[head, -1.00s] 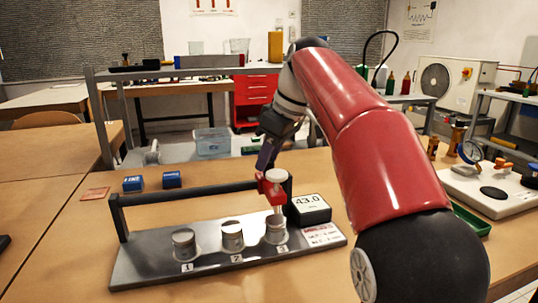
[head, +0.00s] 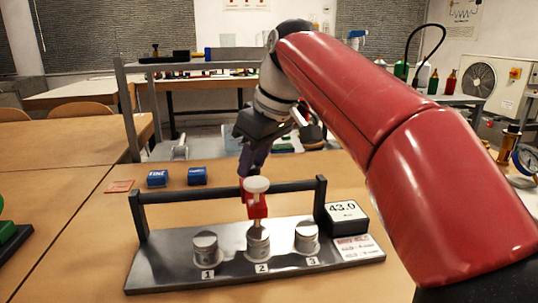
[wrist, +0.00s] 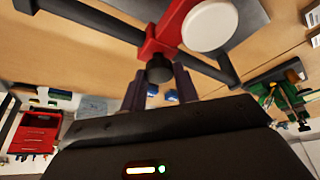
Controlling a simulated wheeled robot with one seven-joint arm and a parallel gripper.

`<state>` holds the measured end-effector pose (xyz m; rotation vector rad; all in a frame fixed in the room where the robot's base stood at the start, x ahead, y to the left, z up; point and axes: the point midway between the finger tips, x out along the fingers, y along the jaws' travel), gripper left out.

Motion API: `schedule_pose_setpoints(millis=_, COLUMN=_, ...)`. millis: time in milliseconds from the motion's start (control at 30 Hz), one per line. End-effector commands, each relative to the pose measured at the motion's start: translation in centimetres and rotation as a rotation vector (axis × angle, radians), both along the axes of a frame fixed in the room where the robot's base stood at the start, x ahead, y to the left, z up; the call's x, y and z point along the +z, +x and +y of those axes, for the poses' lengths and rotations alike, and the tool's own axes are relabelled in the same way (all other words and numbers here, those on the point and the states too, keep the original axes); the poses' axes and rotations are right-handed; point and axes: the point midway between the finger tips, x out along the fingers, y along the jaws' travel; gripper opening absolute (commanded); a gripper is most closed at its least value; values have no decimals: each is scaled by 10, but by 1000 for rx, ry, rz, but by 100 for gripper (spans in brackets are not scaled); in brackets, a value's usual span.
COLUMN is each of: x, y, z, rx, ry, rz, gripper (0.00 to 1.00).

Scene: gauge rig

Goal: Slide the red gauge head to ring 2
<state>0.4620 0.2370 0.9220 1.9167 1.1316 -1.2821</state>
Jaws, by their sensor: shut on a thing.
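The red gauge head (head: 257,208), with a white round cap on top, sits on the dark rail (head: 185,197) of the gauge rig. Its probe is above ring 2 (head: 258,246), the middle of three metal rings; I cannot tell whether it touches. Ring 1 (head: 206,250) stands to the left and ring 3 (head: 306,240) to the right. My gripper (head: 246,172) reaches down from behind and is shut on the gauge head. In the wrist view, the fingers (wrist: 160,82) hold the dark knob (wrist: 159,68) on the red head (wrist: 167,28).
A display box (head: 345,218) reading 43.0 stands at the right end of the steel base (head: 170,270). Two blue boxes (head: 197,176) and a small reddish card (head: 118,186) lie behind the rig. The table in front is clear.

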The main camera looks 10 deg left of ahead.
Motion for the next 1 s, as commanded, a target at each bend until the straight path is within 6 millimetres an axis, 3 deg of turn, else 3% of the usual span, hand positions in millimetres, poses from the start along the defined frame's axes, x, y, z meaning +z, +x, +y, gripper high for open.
schedule_pose_setpoints(millis=233, x=1, y=1, z=0, rx=-2, ry=3, rz=-3, gripper=0)
schedule_pose_setpoints(millis=267, x=1, y=1, z=0, rx=-2, ry=3, rz=-3, gripper=34)
schedule_pose_setpoints(millis=400, x=0, y=1, z=0, rx=-2, ry=2, rz=-3, gripper=51)
schedule_pose_setpoints(millis=733, x=5, y=0, z=-2, rx=-2, ry=1, rz=-2, gripper=51)
schedule_pose_setpoints(millis=1000, x=46, y=-7, z=-16, rx=-3, ry=2, rz=-3, gripper=51)
